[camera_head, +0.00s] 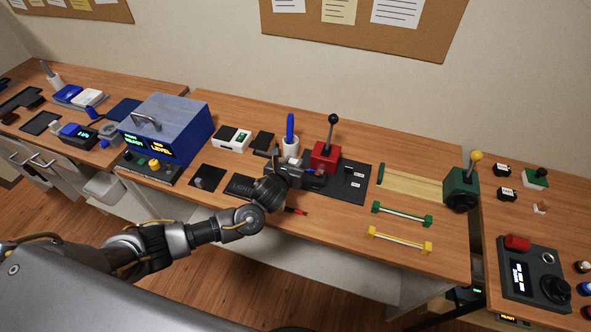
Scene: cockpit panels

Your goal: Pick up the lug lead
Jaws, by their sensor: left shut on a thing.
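My left gripper (312,180) is over the middle bench, at the left edge of a black plate (350,182) with small white-labelled slots. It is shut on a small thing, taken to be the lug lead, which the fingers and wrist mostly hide. A short red and black piece (295,211) shows just below the wrist near the bench's front edge; I cannot tell whether it joins what is held. My right gripper is not in view.
A red lever box (325,157) and a white cup with a blue handle (290,147) stand close behind the gripper. A blue instrument box (170,125) is to the left. Green (402,214) and yellow (399,240) bars lie to the right, before a green lever box (461,188).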

